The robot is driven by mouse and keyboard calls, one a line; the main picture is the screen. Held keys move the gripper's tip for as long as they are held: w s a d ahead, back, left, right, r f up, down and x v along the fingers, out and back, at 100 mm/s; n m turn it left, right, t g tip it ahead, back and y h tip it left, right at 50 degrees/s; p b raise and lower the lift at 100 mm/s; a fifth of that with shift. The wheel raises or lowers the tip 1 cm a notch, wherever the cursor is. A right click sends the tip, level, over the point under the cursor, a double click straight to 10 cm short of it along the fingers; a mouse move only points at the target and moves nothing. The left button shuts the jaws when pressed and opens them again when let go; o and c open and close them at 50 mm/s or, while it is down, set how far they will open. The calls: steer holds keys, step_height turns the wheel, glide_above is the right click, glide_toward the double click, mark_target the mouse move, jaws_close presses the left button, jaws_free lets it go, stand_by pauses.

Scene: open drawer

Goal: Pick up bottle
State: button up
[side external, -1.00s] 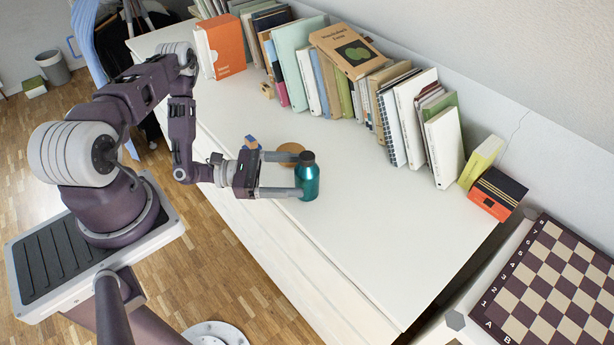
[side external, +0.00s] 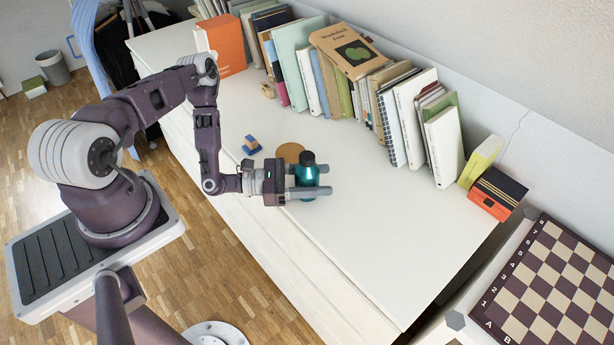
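A teal bottle (side external: 305,176) with a dark cap stands upright on the white dresser top (side external: 370,225), near its front edge. My gripper (side external: 325,180) reaches in from the left, level with the table. Its two fingers are spread, one on the far side and one on the near side of the bottle. The bottle is between them, close to the palm. The near finger hides part of the bottle's lower body. I cannot tell whether either finger touches it.
A round tan coaster (side external: 290,152) lies just behind the bottle. A small blue and orange block toy (side external: 251,145) stands to its left. A row of books (side external: 350,85) lines the wall. A chessboard (side external: 560,285) is at lower right. The dresser top right of the bottle is clear.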

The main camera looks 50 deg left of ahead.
jaws_close()
steer(key=shift+r, duration=0.1)
